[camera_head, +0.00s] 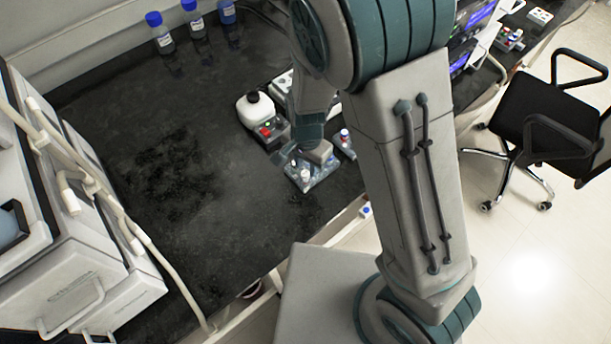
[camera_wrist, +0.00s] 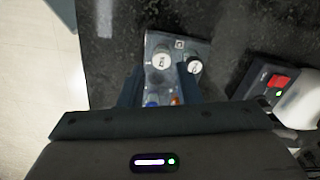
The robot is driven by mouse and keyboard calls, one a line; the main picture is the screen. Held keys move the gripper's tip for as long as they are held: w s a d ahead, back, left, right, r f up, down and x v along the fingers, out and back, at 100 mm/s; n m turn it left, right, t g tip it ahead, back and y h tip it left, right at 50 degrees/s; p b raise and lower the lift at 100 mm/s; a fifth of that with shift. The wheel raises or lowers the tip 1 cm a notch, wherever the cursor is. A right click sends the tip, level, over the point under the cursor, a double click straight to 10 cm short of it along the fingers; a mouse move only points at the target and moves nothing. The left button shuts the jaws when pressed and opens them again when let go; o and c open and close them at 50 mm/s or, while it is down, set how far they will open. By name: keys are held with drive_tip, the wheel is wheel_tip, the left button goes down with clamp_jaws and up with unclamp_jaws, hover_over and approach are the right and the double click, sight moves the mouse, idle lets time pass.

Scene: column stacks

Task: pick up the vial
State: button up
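Several small vials stand in a grey rack (camera_wrist: 178,42) near the front edge of the black bench; the rack also shows in the head view (camera_head: 322,172). In the wrist view, two have white labelled caps: one vial (camera_wrist: 161,62) just ahead of my fingers and another vial (camera_wrist: 195,66) to its right. A blue cap (camera_wrist: 151,103) and an orange-red cap (camera_wrist: 174,100) show closer to my palm, partly hidden by it. Which one is the task's vial I cannot tell. My gripper (camera_wrist: 159,88) is over the rack with its two fingers apart. I see no vial clamped.
Blue-capped bottles (camera_head: 194,20) are at the back. A black chair (camera_head: 550,120) stands on the floor at right.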

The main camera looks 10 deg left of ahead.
sight(305, 173)
drive_tip(key=shift+a+f, duration=0.1)
drive_tip(key=shift+f, duration=1.75)
clamp_jaws()
drive_tip(key=shift+r, duration=0.15)
drive_tip(key=shift+r, duration=0.65)
wheel_tip(305, 173, up, 2)
drive_tip(key=shift+r, duration=0.15)
drive_tip(key=w+d+r+b, duration=0.1)
drive_tip(key=w+d+r, duration=0.2)
drive_tip(key=d+r, duration=0.4)
drive_tip(key=d, duration=0.4)
drive_tip(key=shift+w, duration=0.4)
drive_tip(key=c, duration=0.6)
unclamp_jaws()
